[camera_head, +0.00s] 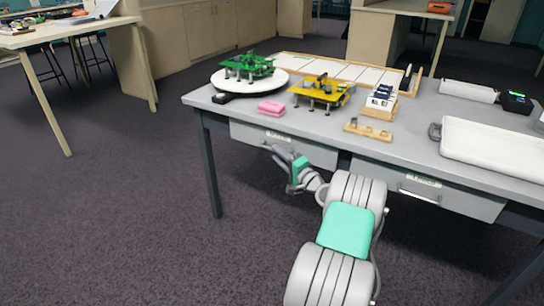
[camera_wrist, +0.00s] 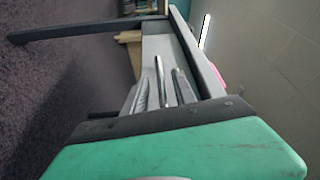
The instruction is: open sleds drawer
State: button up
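The grey table has two drawers under its top. The left drawer (camera_head: 246,131) and the right drawer (camera_head: 467,200) both look closed. Each has a bar handle and a small label whose words are too small to read, so I cannot tell which is the sleds drawer. My gripper (camera_head: 269,148) is at the front of the left drawer, by its handle. In the wrist view, my gripper (camera_wrist: 161,90) has its two fingers apart, with the handle bar (camera_wrist: 160,70) showing between them. Gaps show on both sides, and I see no firm grip.
On the table (camera_head: 400,135) stand a turntable (camera_head: 221,77) with a green model, a yellow model (camera_head: 322,92), a pink block (camera_head: 271,107) and a white tray (camera_head: 490,147). A table leg (camera_head: 209,165) stands left of my gripper. The carpet in front is clear.

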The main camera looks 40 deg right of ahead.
jog(key=w, duration=0.4)
jog(key=shift+r+b, duration=0.1)
jog(key=shift+b, duration=0.2)
grip_shut()
dwell(1.1)
